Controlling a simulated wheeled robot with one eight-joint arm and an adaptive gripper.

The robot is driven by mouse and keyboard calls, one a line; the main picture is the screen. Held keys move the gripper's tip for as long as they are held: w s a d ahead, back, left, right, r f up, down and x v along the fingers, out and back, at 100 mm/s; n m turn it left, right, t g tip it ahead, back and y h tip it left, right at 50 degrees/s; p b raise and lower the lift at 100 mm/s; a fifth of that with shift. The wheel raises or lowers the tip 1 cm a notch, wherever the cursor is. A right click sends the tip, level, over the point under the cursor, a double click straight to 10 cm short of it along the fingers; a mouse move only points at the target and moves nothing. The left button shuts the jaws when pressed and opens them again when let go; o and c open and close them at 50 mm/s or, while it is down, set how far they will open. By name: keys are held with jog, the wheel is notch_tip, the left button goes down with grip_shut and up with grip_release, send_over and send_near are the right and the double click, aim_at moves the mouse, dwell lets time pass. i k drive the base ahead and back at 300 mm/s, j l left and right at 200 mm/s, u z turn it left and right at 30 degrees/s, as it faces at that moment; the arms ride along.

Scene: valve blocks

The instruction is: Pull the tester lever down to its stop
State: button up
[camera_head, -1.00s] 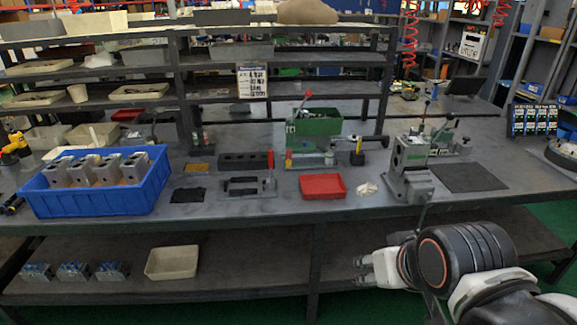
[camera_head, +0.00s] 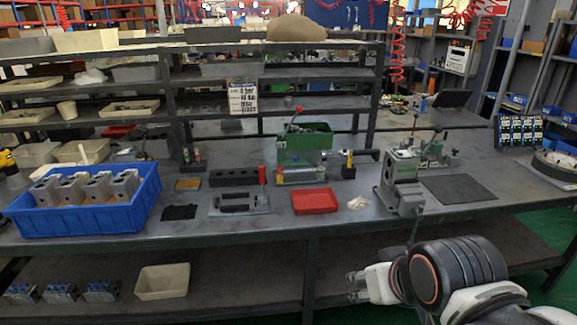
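A green unit (camera_head: 304,144) stands at the middle of the bench, with a red-knobbed lever (camera_head: 293,119) pointing up and slightly right. A grey-and-green unit (camera_head: 402,172) stands at the right, with a raised, dark-knobbed lever (camera_head: 434,136). A dark rod (camera_head: 414,228) slants down from its front, past the bench edge. I cannot tell which unit is the tester. My gripper (camera_head: 356,287) is in front of the lower shelf, below the bench top. Its fingers look apart and empty, and it touches neither lever.
A blue bin (camera_head: 95,219) with several metal blocks is at the left. A red tray (camera_head: 314,201), a grey fixture (camera_head: 240,203) and a dark mat (camera_head: 458,189) lie on the bench. The lower shelf holds a beige bin (camera_head: 162,282) and several blue-grey valve blocks (camera_head: 60,291).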

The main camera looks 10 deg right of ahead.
aim_at(298, 109)
jog(key=i+j+z, duration=0.15)
jog(key=z, duration=0.3)
jog(key=i+j+z, duration=0.1)
jog(key=j+z, duration=0.35)
jog(key=i+j+z, duration=0.1)
jog(key=j+z, duration=0.55)
jog(key=j, duration=1.1)
jog(key=j+z, duration=0.2)
jog(key=j, duration=1.1)
